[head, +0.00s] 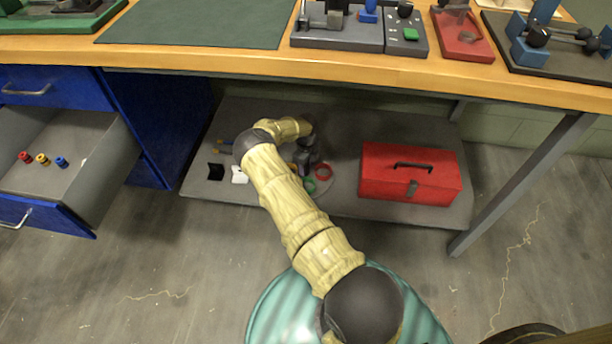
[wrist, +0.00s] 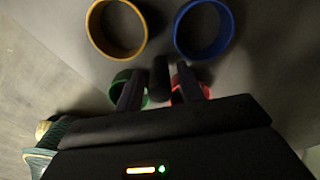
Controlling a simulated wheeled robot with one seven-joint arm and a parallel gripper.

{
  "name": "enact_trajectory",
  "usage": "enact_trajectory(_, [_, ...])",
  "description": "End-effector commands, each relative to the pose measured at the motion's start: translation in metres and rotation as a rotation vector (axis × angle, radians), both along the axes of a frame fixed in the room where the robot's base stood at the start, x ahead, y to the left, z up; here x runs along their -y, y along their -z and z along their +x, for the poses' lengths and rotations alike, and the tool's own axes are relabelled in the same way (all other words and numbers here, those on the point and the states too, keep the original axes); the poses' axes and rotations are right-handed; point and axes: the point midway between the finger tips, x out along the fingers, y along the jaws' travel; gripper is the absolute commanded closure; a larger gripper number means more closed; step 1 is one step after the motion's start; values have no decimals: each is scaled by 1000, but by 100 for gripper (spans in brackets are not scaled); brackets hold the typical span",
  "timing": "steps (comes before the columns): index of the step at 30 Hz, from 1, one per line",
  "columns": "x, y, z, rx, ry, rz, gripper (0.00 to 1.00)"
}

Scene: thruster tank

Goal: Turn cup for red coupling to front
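The red cup (head: 322,171) is a ring-like holder on the grey lower shelf, to the right of my gripper (head: 308,160). In the wrist view the red cup (wrist: 188,88) is partly hidden behind the right finger. A green cup (head: 309,184) is nearest the front; it also shows behind the left finger (wrist: 127,88). A yellow cup (wrist: 117,28) and a blue cup (wrist: 204,28) lie beyond. My gripper (wrist: 159,80) is open, its fingers on either side of a dark upright post (wrist: 160,75). Contact with the post cannot be told. The red coupling (head: 25,157) stands in the open drawer.
A yellow coupling (head: 42,159) and a blue coupling (head: 61,162) stand in the drawer (head: 95,185). A red toolbox (head: 410,174) is right on the shelf (head: 345,203). Black (head: 216,172) and white (head: 239,175) pieces lie left. The workbench (head: 240,55) overhangs the shelf.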

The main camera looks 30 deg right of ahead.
Motion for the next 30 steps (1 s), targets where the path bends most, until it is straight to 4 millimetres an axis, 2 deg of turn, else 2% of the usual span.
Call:
enact_trajectory(8, [0, 1, 0, 0, 0, 0, 62])
enact_trajectory(12, [0, 1, 0, 0, 0, 0, 89])
enact_trajectory(14, [0, 1, 0, 0, 0, 0, 98])
enact_trajectory(30, [0, 0, 0, 1, -69, 1, 98])
